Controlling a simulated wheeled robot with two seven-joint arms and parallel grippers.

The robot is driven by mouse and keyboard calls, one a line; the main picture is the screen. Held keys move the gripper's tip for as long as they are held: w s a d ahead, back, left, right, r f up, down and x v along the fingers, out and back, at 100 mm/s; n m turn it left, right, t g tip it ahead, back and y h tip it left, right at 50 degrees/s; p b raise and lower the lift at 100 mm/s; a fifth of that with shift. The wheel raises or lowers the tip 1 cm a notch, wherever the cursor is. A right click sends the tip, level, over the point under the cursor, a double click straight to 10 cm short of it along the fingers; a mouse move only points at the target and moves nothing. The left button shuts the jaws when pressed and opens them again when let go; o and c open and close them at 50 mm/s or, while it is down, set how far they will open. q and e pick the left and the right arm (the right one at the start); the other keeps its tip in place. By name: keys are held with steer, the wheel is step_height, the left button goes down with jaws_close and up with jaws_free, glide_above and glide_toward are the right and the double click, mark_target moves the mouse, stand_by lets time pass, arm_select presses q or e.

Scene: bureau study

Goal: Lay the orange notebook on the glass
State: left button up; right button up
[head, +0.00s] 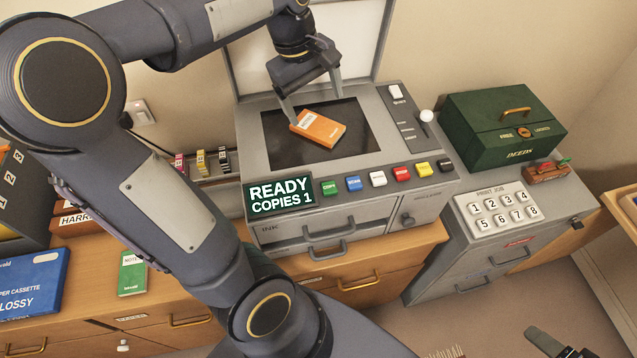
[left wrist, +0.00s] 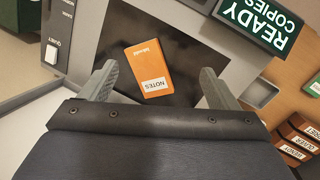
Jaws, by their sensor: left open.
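The orange notebook (head: 321,129), with a white label, lies slightly turned on the dark glass (head: 283,151) of the copier. The copier's lid stands raised behind it. My left gripper (head: 313,106) is open just above the notebook, with its fingers apart. In the left wrist view the notebook (left wrist: 149,68) lies flat on the glass (left wrist: 112,40), between and beyond the open fingertips (left wrist: 157,78), and neither finger is seen gripping it.
The copier's front has a READY COPIES 1 display (head: 280,194) and a row of coloured buttons. A green deeds box (head: 502,130) stands to the right. A green notebook (head: 132,273) and a blue box (head: 32,285) lie at lower left. The raised lid (head: 346,40) stands close behind my left gripper.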

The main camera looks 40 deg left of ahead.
arm_select(q)
steer(key=s+d+f+m+t+h, duration=0.1)
steer(key=s+d+f+m+t, duration=0.1)
steer(key=s+d+m, duration=0.4)
steer(key=s+d+f+m+t, duration=0.1)
steer(key=s+d+f+m, duration=0.2)
steer(key=s+d+m, duration=0.3)
steer(key=shift+s+d+f+m+t+h, duration=0.2)
steer(key=shift+s+f+m+t+h, duration=0.15)
steer(key=shift+s, duration=0.9)
steer(key=shift+s, duration=0.1)
